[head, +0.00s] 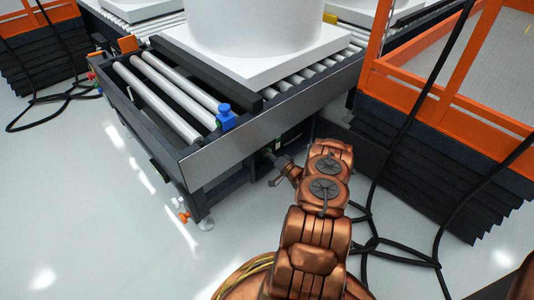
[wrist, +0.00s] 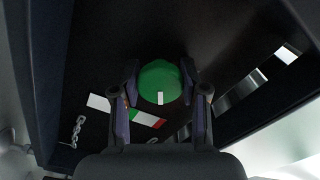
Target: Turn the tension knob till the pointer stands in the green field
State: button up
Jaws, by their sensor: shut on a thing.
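The tension knob (wrist: 159,78) is round and green, in the middle of the wrist view. Its white pointer mark (wrist: 160,98) is on the lower edge and points down in the picture. My gripper (wrist: 160,88) is shut on the knob, one finger on each side. Below it is a slanted scale strip with white (wrist: 98,102), green (wrist: 144,119) and red (wrist: 159,123) parts. The left finger hides some of it. The pointer lines up roughly with the red end, right of the green field. In the head view my gripper (head: 279,168) is under the conveyor's side; the knob cannot be made out there.
The roller conveyor frame (head: 240,135) is close above my gripper, with a white tank (head: 255,25) on it. An orange-railed lift (head: 450,100) with black bellows stands at right. Black cables (head: 395,245) lie on the floor. A chain (wrist: 77,130) hangs left of the scale.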

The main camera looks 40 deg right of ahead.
jog(key=m, duration=0.6)
jog(key=shift+r+m, duration=0.1)
jog(key=shift+m, duration=0.2)
dwell(0.4)
jog(key=o, duration=1.2)
jog(key=shift+c, duration=0.2)
jog(key=shift+s, duration=0.5)
jog(key=s, duration=1.1)
jog(key=shift+a, duration=0.15)
